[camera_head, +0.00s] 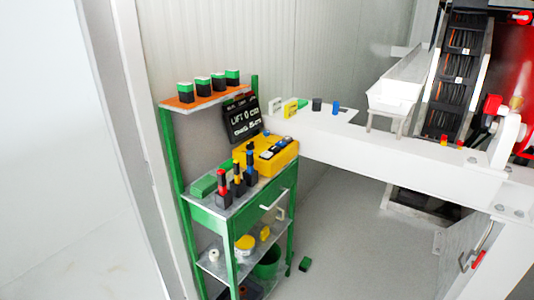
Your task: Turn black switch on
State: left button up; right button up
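I cannot pick out the black switch for certain. A small upright black piece (317,104) stands on the white beam, between a yellow piece (290,107) and a blue piece (336,107). It is too small to tell whether it is a switch or how it is set. A yellow box (283,157) with dark and blue parts on top sits on the green cart and may also carry switches. Neither of my grippers is in view.
The green cart (205,214) holds several black-based tools with coloured tops. The white beam (400,138) runs right towards red machinery (513,72).

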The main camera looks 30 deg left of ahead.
aim_at(250, 146)
jog(key=u, duration=0.75)
jog(key=i+u, duration=0.1)
jog(key=u, duration=0.35)
jog(key=i+l+u, duration=0.1)
jog(key=u, duration=0.35)
jog(key=i+l+u, duration=0.1)
jog(key=u, duration=0.35)
jog(key=i+l+u, duration=0.15)
jog(key=l+u, duration=0.5)
jog(key=l, duration=0.15)
jog(key=i, duration=0.05)
